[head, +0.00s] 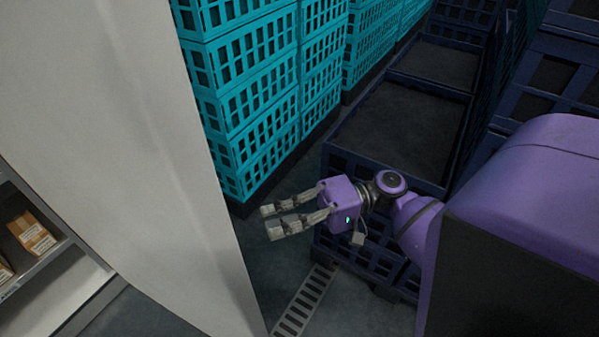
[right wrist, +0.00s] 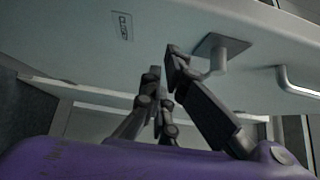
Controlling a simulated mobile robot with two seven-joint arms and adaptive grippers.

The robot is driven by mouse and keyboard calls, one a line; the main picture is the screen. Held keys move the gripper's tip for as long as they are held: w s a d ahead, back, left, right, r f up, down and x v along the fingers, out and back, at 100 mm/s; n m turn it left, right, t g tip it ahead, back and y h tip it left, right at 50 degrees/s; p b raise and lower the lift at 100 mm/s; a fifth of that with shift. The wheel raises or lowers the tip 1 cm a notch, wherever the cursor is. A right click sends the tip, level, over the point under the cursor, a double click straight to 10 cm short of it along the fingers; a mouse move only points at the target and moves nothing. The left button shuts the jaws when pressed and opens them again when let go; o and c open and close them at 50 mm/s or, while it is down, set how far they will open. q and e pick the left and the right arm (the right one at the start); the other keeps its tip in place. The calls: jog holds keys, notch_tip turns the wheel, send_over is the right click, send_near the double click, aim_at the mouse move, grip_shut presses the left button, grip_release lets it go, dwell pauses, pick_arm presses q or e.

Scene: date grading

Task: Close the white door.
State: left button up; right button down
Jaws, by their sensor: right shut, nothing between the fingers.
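The white door (head: 130,130) is a large pale panel filling the left of the head view. It stands open, with shelving showing at its lower left. My right gripper (head: 269,222) is shut and empty, just right of the door's edge in the head view, fingers pointing left towards it. In the right wrist view its fingers (right wrist: 167,68) are in front of a pale surface, probably the door, with a small label. A metal handle (right wrist: 225,52) on that surface is just right of the fingertips; I cannot tell whether they touch. My left gripper is out of view.
Stacks of teal crates (head: 258,95) stand behind the door's edge. Dark blue crates (head: 400,125) stand behind and beside my right arm. A shelf at lower left holds cardboard boxes (head: 32,231). A floor grate (head: 303,302) lies below my gripper.

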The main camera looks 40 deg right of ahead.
jog(key=a+p, duration=0.1)
jog(key=a, duration=0.5)
jog(key=shift+s+a+p, duration=0.3)
jog(key=shift+s+p, duration=0.1)
jog(key=shift+s+a, duration=0.1)
